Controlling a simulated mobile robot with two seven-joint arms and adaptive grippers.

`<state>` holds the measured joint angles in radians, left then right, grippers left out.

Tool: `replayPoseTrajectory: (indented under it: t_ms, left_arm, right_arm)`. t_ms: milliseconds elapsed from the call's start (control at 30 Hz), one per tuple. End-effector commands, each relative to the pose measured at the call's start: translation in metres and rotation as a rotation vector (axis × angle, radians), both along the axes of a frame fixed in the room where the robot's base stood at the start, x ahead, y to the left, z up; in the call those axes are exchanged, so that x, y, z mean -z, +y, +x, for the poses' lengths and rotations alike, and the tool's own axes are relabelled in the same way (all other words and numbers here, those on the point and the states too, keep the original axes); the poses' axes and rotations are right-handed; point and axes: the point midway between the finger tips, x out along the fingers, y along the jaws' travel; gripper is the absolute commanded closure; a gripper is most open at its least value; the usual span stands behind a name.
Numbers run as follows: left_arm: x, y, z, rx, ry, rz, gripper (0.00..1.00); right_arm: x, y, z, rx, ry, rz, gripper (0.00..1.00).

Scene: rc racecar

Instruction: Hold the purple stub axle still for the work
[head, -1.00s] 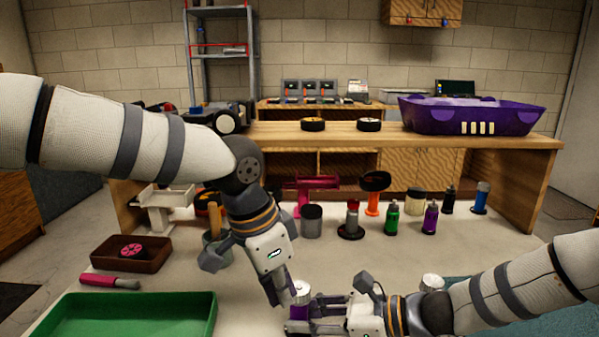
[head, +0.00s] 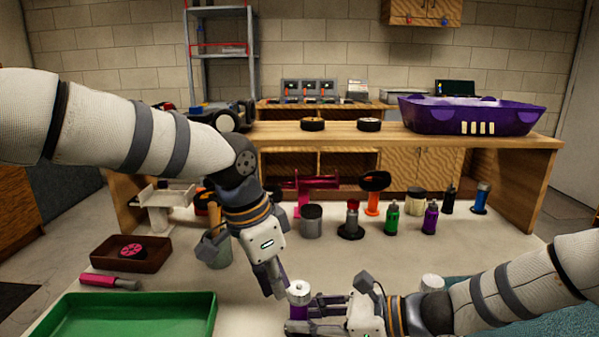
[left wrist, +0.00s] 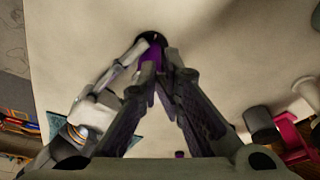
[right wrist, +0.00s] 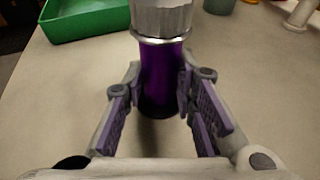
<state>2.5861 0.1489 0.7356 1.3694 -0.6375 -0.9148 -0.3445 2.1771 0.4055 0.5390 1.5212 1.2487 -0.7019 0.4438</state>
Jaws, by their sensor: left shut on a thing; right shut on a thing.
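The purple stub axle (head: 300,312) stands upright at the front middle of the table. It has a ribbed silver top (head: 299,290), large in the right wrist view (right wrist: 161,18) above the purple body (right wrist: 161,72). My right gripper (right wrist: 160,85) is shut on the purple body just below the silver part, with a finger on each side. My left gripper (head: 284,295) comes down from the upper left and is shut at the axle's upper end. In the left wrist view its fingertips (left wrist: 158,68) meet against the purple piece (left wrist: 152,56), hiding the exact contact.
A green tray (head: 110,300) lies at the front left, with a pink-handled tool (head: 108,281) and a brown tray (head: 130,262) behind it. Several bottles stand at the back right. A silver piece (head: 432,282) shows behind my right wrist. Pale table is clear behind the axle.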

Motion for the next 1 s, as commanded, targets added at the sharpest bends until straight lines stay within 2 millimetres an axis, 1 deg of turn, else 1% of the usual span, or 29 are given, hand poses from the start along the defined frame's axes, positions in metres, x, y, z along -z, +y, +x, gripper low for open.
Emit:
replayPoseTrajectory:
  t_ms: [33,267,467,567,800,900,1000]
  left_arm:
    - [0.003,0.0,0.0,0.001,0.004,0.001,1.0]
    - [0.002,0.0,-0.001,0.001,0.003,-0.001,1.0]
    - [0.001,0.007,-0.001,0.0,0.002,-0.001,1.0]
    - [-0.01,0.007,-0.001,-0.001,-0.001,-0.002,1.0]
    - [-0.047,0.007,0.0,-0.001,-0.002,-0.001,1.0]
    - [-0.057,0.007,-0.001,0.0,0.0,-0.001,1.0]
    - [-0.059,0.007,-0.001,0.001,0.001,-0.002,1.0]
  right_arm:
    - [0.007,-0.001,-0.002,-0.001,0.01,-0.009,0.99]
    - [0.007,-0.001,-0.002,-0.001,0.01,-0.01,0.99]
    - [0.007,-0.001,-0.002,-0.001,0.01,-0.01,0.99]
    - [0.007,-0.001,-0.002,0.0,0.01,-0.011,0.99]
    - [0.007,-0.001,-0.002,0.0,0.01,-0.011,0.99]
    - [0.007,-0.001,-0.002,0.0,0.01,-0.011,0.99]
    - [0.007,-0.001,-0.002,0.0,0.01,-0.011,0.99]
